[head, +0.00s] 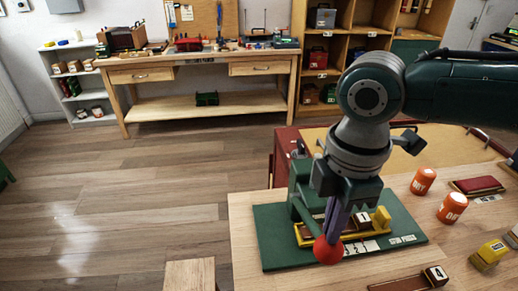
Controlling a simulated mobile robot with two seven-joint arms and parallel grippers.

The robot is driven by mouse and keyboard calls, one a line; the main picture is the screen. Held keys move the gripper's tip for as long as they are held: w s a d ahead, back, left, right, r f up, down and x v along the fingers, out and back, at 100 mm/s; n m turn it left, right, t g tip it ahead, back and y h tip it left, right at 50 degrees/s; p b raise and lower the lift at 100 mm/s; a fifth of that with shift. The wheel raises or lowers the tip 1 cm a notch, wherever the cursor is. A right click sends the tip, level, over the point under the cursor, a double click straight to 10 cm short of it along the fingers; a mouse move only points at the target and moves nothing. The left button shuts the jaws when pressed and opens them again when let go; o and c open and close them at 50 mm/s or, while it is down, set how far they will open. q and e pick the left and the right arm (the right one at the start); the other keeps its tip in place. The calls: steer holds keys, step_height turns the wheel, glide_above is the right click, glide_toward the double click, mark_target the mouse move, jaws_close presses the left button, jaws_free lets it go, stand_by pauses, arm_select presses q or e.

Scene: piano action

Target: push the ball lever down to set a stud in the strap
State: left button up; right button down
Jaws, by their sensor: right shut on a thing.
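The stud press has a green base plate (278,252) on the wooden table and a green upright (299,172) behind. Its ball lever ends in a red ball (328,250), low over the plate's front edge. My right gripper (332,234) reaches down from above, its fingers shut on the ball lever at the red ball. A brown strap (312,229) with a tag marked 1 lies in a yellow holder (375,237) on the plate, partly hidden behind my fingers. I cannot make out a stud. My left gripper is not in view.
Two orange-red canisters (452,208) and a dark red pad (478,185) stand to the right. A yellow block (489,254) and a brown piece tagged 4 (410,281) lie near the front.

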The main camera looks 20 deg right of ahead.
mark_target(333, 246)
steer(key=shift+s+f, duration=0.35)
steer(key=shift+f, duration=0.55)
steer(key=shift+f, duration=0.1)
steer(key=shift+s+a+f+b, duration=0.1)
steer(key=shift+s+f+b, duration=0.15)
steer(key=shift+f, duration=0.2)
steer(key=shift+s+f+b, duration=0.1)
steer(key=shift+f+b, duration=0.25)
steer(key=shift+f, duration=0.1)
